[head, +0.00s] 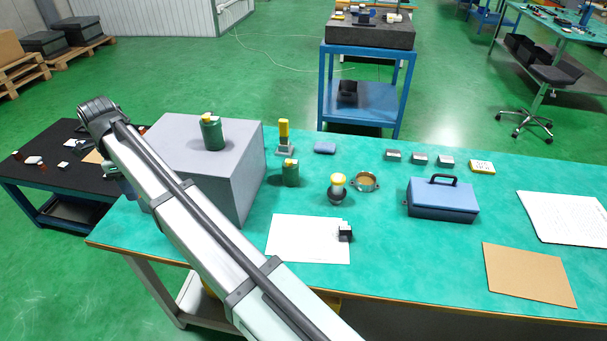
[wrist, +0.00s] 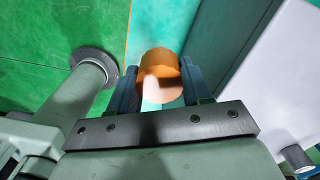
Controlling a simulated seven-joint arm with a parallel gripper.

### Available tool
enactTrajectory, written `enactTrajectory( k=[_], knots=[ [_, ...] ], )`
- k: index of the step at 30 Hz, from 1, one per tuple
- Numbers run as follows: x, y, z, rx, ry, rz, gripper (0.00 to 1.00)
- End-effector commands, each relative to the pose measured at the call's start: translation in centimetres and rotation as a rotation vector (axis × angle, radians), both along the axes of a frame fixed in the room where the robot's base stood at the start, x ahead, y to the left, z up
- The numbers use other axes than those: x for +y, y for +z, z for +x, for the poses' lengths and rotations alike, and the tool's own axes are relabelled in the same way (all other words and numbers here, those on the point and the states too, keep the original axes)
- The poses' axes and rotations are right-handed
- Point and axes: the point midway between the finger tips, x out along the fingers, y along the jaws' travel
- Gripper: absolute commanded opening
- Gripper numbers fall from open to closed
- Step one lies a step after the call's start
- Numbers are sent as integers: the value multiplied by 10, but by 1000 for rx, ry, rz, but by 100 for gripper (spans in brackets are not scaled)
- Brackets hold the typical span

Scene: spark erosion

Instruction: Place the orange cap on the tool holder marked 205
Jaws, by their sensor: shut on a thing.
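The orange cap (wrist: 160,66) is held between the two fingers of my gripper (wrist: 160,85) in the wrist view. My gripper is shut on it, above the left edge of the green bench and beside the grey block. In the head view my arm hides the cap and most of the gripper. I cannot read a 205 mark anywhere. A dark, round-based piece with a yellow top (head: 337,188) stands upright mid-bench and looks like a tool holder. A yellow piece on a grey base (head: 284,138) stands further back. I cannot tell which holder is 205.
The large grey block (head: 190,150) stands on the bench (head: 400,250) with a green canister (head: 212,133) on top. Another green canister (head: 290,174), a brass ring (head: 364,181), a blue case (head: 442,200) and several small grey blocks (head: 420,159) stand right of it. White paper (head: 300,240) lies in front.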

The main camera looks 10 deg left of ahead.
Motion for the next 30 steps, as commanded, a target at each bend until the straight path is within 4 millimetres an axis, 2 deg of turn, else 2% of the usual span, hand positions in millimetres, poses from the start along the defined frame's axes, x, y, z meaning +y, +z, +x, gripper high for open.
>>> enactTrajectory(
  k=[1,5,12,18,21,23,30],
  knots=[
    [-20,-6,-1,0,7,0,19],
    [-69,-20,-1,0,39,0,19],
    [-172,-48,-8,0,115,0,19],
    [-251,-64,-13,0,182,0,19],
    [-281,-66,-6,-1,218,0,19],
    [-292,-65,3,-1,239,0,19],
    [-332,-51,54,-1,319,0,19]
  ],
)
